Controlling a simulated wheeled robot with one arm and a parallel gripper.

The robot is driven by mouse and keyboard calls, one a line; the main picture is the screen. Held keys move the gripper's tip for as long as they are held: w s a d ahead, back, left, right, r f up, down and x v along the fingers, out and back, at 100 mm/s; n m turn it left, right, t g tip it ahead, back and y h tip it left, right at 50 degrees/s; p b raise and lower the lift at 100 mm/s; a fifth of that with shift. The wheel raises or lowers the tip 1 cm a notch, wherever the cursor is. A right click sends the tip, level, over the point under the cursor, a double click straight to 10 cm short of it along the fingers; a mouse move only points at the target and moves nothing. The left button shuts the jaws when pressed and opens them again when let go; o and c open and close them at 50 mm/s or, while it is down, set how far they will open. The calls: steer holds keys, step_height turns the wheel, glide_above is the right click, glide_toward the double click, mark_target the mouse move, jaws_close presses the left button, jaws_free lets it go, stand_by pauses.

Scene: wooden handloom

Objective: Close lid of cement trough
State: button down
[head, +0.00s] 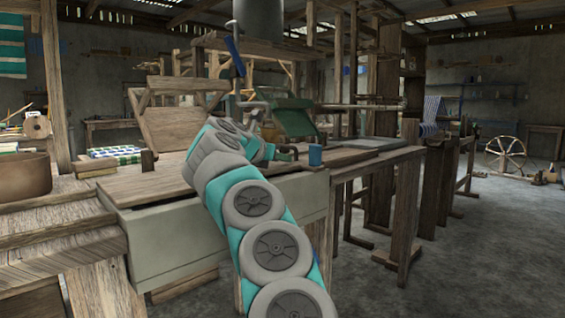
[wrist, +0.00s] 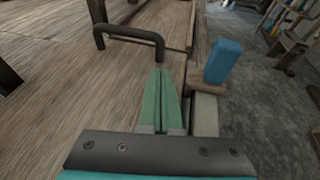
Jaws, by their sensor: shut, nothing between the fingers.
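The cement trough (head: 175,247) is a long grey box along the bench front. A flat wooden board, which looks like its lid (head: 150,184), lies over its top with a dark gap under the front edge. In the wrist view the lid (wrist: 60,95) carries a dark bar handle (wrist: 128,31). My gripper (wrist: 161,71) is shut and empty, its green fingertips just by the handle's near right leg; I cannot tell whether they touch. A strip of the trough's grey rim (wrist: 206,116) shows right of the fingers.
A brown pot (head: 24,176) is at the left. Loom posts stand behind and right. Open floor (head: 470,260) lies at the right.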

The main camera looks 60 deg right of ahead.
steer(key=shift+v, duration=0.95)
steer(key=v, duration=0.8)
steer(key=shift+w+a, duration=0.1)
steer(key=shift+a, duration=0.25)
